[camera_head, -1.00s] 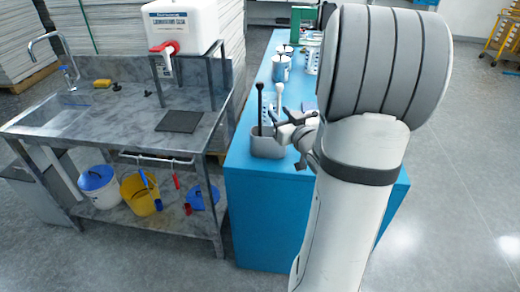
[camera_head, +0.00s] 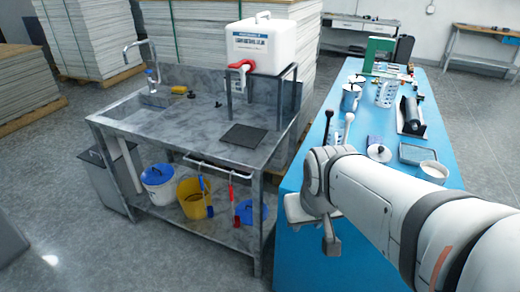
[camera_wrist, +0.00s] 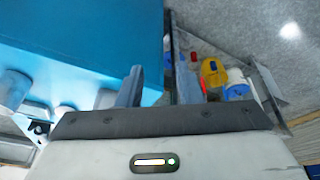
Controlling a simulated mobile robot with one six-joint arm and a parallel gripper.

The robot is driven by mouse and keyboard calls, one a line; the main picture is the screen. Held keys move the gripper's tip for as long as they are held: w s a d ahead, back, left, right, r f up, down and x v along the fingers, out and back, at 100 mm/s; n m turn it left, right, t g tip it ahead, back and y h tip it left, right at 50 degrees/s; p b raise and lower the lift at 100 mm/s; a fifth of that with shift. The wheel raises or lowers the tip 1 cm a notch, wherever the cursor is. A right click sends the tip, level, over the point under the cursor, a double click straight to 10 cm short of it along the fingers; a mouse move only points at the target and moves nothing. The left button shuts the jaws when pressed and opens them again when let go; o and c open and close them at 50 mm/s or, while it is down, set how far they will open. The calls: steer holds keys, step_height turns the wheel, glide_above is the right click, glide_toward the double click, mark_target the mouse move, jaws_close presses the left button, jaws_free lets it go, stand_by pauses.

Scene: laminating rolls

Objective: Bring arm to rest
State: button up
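My arm reaches in from the right in the head view and bends down over the near-left end of the blue table (camera_head: 345,115). My gripper (camera_wrist: 158,88) shows two fingers standing apart in the wrist view, with nothing between them. In the head view its end (camera_head: 331,240) hangs in front of the table's near side, and the fingertips are hard to make out. A black-handled tool (camera_head: 328,124) and a white-handled tool (camera_head: 348,128) stick up behind my arm. Their holder is hidden.
A grey sink bench (camera_head: 185,120) stands to the left, with a white canister (camera_head: 275,48) on top. A white bucket (camera_head: 159,184) and a yellow bucket (camera_head: 194,200) are on its lower shelf. A black roller (camera_head: 410,115) is on the table. Floor is clear at front left.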

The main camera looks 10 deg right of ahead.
steer(key=s+a, duration=0.1)
steer(key=s+a+g, duration=0.1)
steer(key=shift+s+a+r+y, duration=0.1)
steer(key=shift+s+a+y, duration=0.05)
steer(key=shift+a+y, duration=0.15)
stand_by(1.2)
